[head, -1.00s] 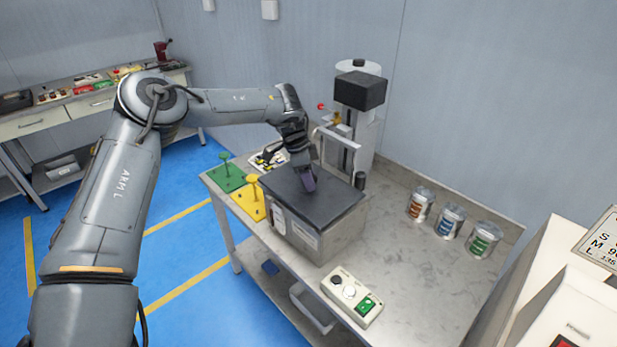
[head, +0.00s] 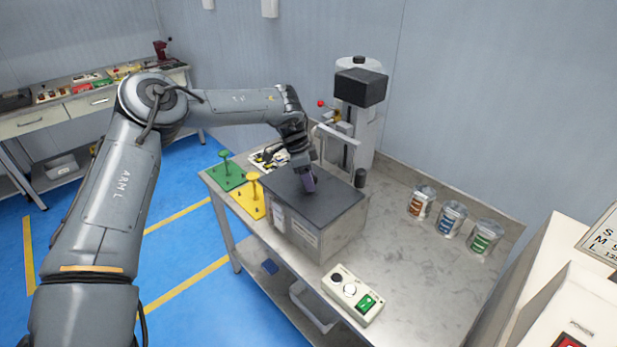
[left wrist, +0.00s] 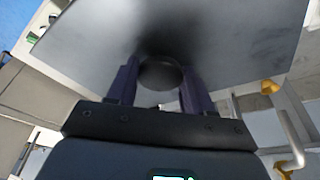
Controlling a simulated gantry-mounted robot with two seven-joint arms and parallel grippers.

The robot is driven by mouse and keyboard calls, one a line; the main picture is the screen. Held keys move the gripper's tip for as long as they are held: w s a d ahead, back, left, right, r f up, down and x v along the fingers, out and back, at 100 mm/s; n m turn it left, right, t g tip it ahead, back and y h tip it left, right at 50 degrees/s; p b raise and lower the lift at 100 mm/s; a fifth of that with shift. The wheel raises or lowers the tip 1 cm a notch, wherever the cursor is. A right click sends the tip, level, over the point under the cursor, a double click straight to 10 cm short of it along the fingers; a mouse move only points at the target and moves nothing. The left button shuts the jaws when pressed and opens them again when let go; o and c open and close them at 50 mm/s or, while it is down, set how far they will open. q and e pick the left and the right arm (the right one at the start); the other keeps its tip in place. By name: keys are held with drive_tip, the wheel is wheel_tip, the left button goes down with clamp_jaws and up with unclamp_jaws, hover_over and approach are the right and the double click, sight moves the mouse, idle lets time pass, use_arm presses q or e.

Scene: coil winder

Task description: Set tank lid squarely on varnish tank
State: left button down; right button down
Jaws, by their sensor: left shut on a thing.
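The varnish tank (head: 296,233) is a grey metal box with labels on its side, standing on the bench. The dark flat tank lid (head: 325,208) lies over the top of the tank and looks roughly in line with its walls. Whether it sits fully flush all round I cannot tell. My left gripper (head: 308,183) is above the lid, its purple fingers shut on the lid's knob. In the left wrist view the round dark knob (left wrist: 161,74) is between the two fingers, with the lid's grey plate (left wrist: 225,40) beyond. My right gripper is not in view.
A green plate (head: 225,177) and a yellow plate (head: 247,201) with posts lie left of the tank. A control box (head: 352,293) is in front, several cans (head: 451,219) stand right, and a machine with a black head (head: 361,88) stands behind. The bench's middle right is clear.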

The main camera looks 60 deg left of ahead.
use_arm(q)
drive_tip(key=shift+f, duration=0.15)
drive_tip(key=shift+c, duration=2)
unclamp_jaws()
drive_tip(key=shift+o, duration=0.2)
drive_tip(key=p+v, duration=0.2)
drive_tip(key=v, duration=0.8)
drive_tip(key=shift+r, duration=0.4)
drive_tip(key=shift+s+r, duration=0.1)
